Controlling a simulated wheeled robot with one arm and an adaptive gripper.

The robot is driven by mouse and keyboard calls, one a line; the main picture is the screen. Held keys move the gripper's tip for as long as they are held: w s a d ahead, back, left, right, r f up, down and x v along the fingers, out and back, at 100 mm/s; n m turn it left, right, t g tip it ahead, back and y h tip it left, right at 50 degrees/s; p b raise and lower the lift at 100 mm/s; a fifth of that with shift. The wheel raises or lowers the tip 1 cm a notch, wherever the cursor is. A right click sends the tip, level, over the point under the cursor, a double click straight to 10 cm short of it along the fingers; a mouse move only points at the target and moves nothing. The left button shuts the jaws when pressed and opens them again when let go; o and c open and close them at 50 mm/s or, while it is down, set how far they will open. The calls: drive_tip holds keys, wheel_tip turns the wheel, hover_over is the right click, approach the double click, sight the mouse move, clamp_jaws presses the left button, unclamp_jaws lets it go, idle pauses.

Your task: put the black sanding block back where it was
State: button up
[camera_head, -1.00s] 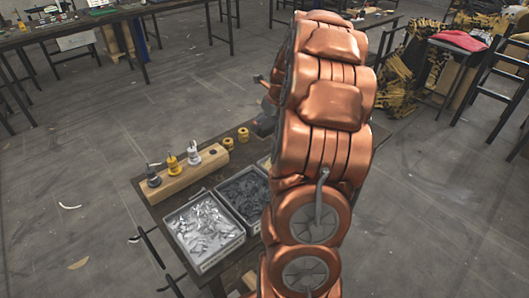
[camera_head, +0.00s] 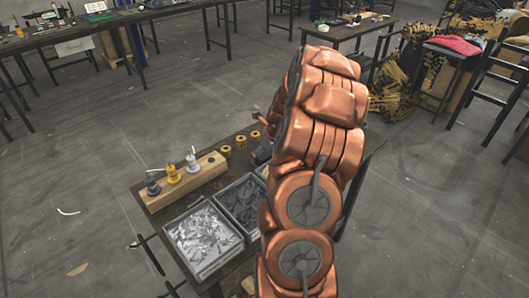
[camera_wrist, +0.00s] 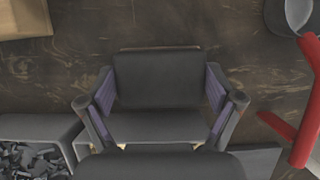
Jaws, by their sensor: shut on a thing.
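The black sanding block (camera_wrist: 157,78) is a dark, flat-topped block in the middle of the wrist view, with a thin light strip along its far edge. My gripper (camera_wrist: 160,100) is shut on it, with purple-lined fingers on its left and right sides. The block is over the dark, worn table top (camera_wrist: 130,20). I cannot tell whether it touches the table. In the head view my copper arm hides the block and most of my gripper.
A crate of silver rivets (camera_head: 203,240) and a crate of dark rivets (camera_head: 242,202) stand beside a wooden holder (camera_head: 184,182) with several rivet presses. Yellow cylinders (camera_head: 240,142) stand behind. In the wrist view, a red handle-like part (camera_wrist: 302,110) and a grey round thing (camera_wrist: 291,14) are at right.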

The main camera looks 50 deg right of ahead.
drive_tip(key=o, duration=1.2)
drive_tip(key=shift+f, duration=0.1)
drive_tip(key=shift+o, duration=0.2)
drive_tip(key=d+b+v, duration=0.1)
drive_tip(key=b+v, duration=0.2)
drive_tip(key=v, duration=0.9)
drive_tip(key=s+a+r+n+g+y, duration=0.1)
drive_tip(key=s+a+n, duration=0.1)
drive_tip(key=a+n, duration=0.85)
drive_tip(key=s+a+r+n+g+y, duration=0.15)
drive_tip(key=a+n, duration=0.45)
drive_tip(key=a, duration=1)
drive_tip(key=s+a+n+g+h, duration=0.1)
drive_tip(key=s+a+n+g, duration=0.1)
drive_tip(key=s+a+n, duration=0.4)
drive_tip(key=s+a+f+n+g+h, duration=0.1)
drive_tip(key=s+a+n, duration=0.6)
drive_tip(key=s+n, duration=0.6)
drive_tip(key=shift+s+n+g, duration=0.25)
drive_tip(key=shift+n+g, duration=0.1)
drive_tip(key=shift+n, duration=0.5)
